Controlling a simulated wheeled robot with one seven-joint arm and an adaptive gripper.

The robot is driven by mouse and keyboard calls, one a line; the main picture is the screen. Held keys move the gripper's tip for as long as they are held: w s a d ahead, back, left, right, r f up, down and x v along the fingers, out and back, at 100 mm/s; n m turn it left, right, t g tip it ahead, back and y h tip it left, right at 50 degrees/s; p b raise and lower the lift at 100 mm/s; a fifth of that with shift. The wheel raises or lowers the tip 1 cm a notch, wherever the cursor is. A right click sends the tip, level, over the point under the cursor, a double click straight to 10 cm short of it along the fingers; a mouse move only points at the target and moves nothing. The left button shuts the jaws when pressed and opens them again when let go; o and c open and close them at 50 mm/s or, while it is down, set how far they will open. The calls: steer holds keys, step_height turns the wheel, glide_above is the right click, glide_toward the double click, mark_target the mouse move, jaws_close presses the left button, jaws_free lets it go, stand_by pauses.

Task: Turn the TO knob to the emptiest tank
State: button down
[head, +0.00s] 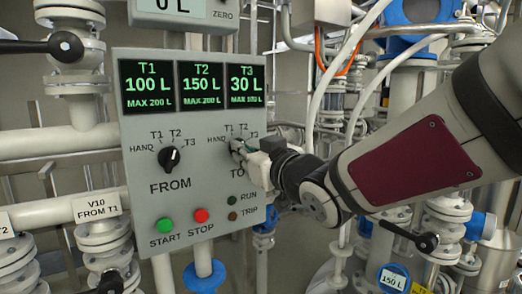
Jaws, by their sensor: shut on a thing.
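The grey control panel (140,215) carries three level displays: T1 (148,86) reads 100 L, max 200 L; T2 (202,84) reads 150 L, max 200 L; T3 (245,83) reads 30 L, its max line too small to read surely. My gripper (241,150) reaches in from the right and is shut on the TO knob (236,146). The knob is mostly covered by the fingers, so I cannot tell its setting. HAND, T1, T2 and T3 are printed around it. The black FROM knob (169,158) is to the left, its pointer tilted up and slightly right.
The green START button (165,225) and red STOP button (201,215) sit below the knobs, with RUN (233,200) and TRIP (232,215) lamps beside them. Pipes and a black-handled valve (66,47) crowd the left. White hoses (335,75) and more pipes stand behind my arm.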

steer(key=m+p, duration=0.4)
steer(key=m, duration=0.9)
steer(key=shift+m, duration=0.4)
steer(key=c, duration=1.7)
jaws_free()
steer(key=shift+f, duration=0.1)
